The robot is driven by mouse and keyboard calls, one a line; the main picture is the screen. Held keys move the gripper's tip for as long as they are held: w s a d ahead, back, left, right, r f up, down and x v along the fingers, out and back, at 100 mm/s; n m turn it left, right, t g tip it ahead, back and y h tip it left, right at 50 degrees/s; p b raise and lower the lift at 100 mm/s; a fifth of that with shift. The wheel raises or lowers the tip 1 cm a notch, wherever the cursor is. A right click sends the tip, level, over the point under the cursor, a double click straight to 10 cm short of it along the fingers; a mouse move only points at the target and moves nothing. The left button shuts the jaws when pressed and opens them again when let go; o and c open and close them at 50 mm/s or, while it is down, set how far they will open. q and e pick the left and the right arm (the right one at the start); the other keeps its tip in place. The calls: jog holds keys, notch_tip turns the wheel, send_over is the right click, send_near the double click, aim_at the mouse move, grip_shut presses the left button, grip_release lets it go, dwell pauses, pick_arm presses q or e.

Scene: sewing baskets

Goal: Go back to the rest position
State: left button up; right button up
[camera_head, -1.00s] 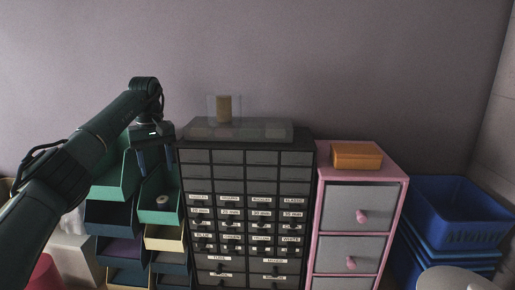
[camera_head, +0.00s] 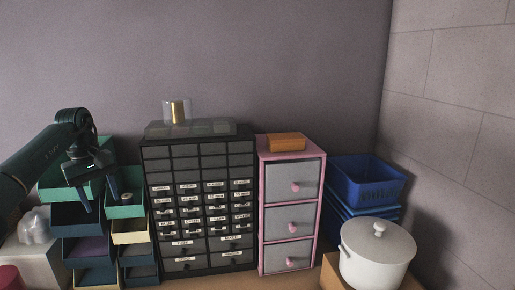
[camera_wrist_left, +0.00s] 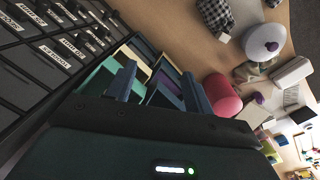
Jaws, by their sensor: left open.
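My left gripper (camera_head: 95,200) comes in from the left and hangs in front of the stacked sewing basket trays. Its fingers are apart with nothing between them. In the left wrist view the two blue-grey fingers of my left gripper (camera_wrist_left: 160,88) stand apart, with the trays behind them. A teal tray (camera_head: 136,209) with a small spool (camera_head: 127,197) in it is just right of the gripper. A dark blue tray (camera_head: 70,219) and a cream tray (camera_head: 132,233) sit lower. My right gripper does not show.
A black cabinet of labelled drawers (camera_head: 200,160) stands right of the trays. Beyond it are a pink drawer unit (camera_head: 262,215) with an orange box (camera_head: 286,142), blue crates (camera_head: 370,188) and a white pot (camera_head: 375,262). A pink-red cylinder (camera_wrist_left: 222,96) shows in the left wrist view.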

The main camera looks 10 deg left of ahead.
pick_arm(q)
jog(key=w+d+f+n+t+h, duration=0.1)
jog(key=w+d+f+h, duration=0.35)
jog(key=d+f, duration=0.8)
jog(key=s+d+f+n+t+h, duration=0.25)
jog(key=d+n+h, duration=0.35)
jog(key=d, duration=0.7)
jog(key=s+d+f+n+t+h, duration=0.1)
jog(key=s+d+f+n+h, duration=0.45)
jog(key=d, duration=0.75)
jog(key=s+a+f+m+t+y, duration=0.2)
jog(key=s+a+f+m+y, duration=0.2)
jog(key=s+f+m+y, duration=0.3)
jog(key=s+a+f+m+t+y, duration=0.3)
jog(key=s+f+m+y, duration=0.4)
jog(key=s+m, duration=1)
jog(key=shift+s+a+f+m, duration=0.15)
jog(key=shift+a+f+m, duration=0.25)
jog(key=shift+a+m, duration=0.35)
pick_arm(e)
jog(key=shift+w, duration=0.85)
pick_arm(q)
jog(key=shift+d, duration=0.15)
